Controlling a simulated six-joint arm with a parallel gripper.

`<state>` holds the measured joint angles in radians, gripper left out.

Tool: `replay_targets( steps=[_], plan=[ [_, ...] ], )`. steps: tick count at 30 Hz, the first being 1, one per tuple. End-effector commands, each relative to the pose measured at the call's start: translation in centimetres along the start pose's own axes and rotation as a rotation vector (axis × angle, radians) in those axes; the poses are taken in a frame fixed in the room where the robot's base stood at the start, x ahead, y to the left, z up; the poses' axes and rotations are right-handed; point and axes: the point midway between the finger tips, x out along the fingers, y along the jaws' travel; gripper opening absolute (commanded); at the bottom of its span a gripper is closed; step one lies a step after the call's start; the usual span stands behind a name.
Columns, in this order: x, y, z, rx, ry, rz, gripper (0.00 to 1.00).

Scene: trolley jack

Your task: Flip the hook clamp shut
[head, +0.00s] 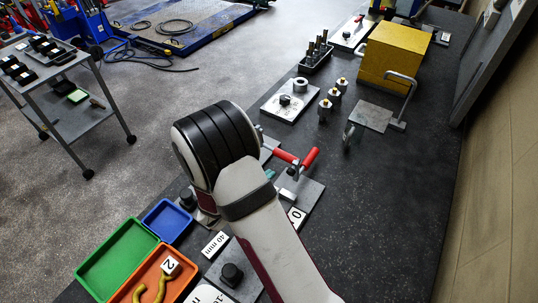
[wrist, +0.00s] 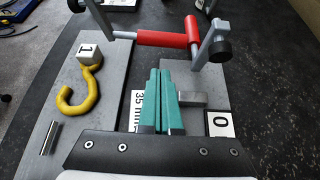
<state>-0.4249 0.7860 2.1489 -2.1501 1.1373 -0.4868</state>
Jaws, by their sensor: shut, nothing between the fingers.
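A clamp with red grips (wrist: 165,39) and grey metal arms is at the top of the wrist view. It also shows in the head view as red handles (head: 310,157) beside my arm. A yellow hook (wrist: 78,95) lies on a grey plate at left in the wrist view. I cannot tell whether it belongs to the clamp. My gripper (wrist: 165,72) has its teal fingers together and empty, pointing at the clamp from below the red grips in the picture. I cannot tell whether the fingertips touch anything. In the head view my arm hides most of the gripper and the clamp's base.
A cube marked 1 (wrist: 90,53) sits by the hook; a tile marked 0 (wrist: 219,124) lies right of my fingers. Green (head: 118,259), blue (head: 168,220) and orange (head: 150,275) trays stand at the lower left. A yellow block (head: 393,57) stands farther back. The table's right is clear.

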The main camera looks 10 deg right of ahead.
Motion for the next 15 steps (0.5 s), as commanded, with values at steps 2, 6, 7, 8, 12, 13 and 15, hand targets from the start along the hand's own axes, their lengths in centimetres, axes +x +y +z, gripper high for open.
replay_targets(
  steps=[2, 6, 7, 8, 12, 13, 15],
  plan=[
    [1.6, -0.2, 0.0, 0.002, 0.001, -0.005, 0.00],
    [4.5, -0.2, 0.0, 0.006, 0.000, -0.006, 0.00],
    [5.2, -0.2, 0.0, 0.007, 0.000, -0.006, 0.00],
    [5.7, -0.2, 0.1, 0.007, 0.000, -0.005, 0.00],
    [7.6, -0.1, 0.1, 0.007, 0.001, -0.004, 0.00],
    [7.9, -0.2, 0.1, 0.007, 0.001, -0.004, 0.00],
    [8.3, -0.1, 0.1, 0.008, 0.000, -0.003, 0.00]
  ],
)
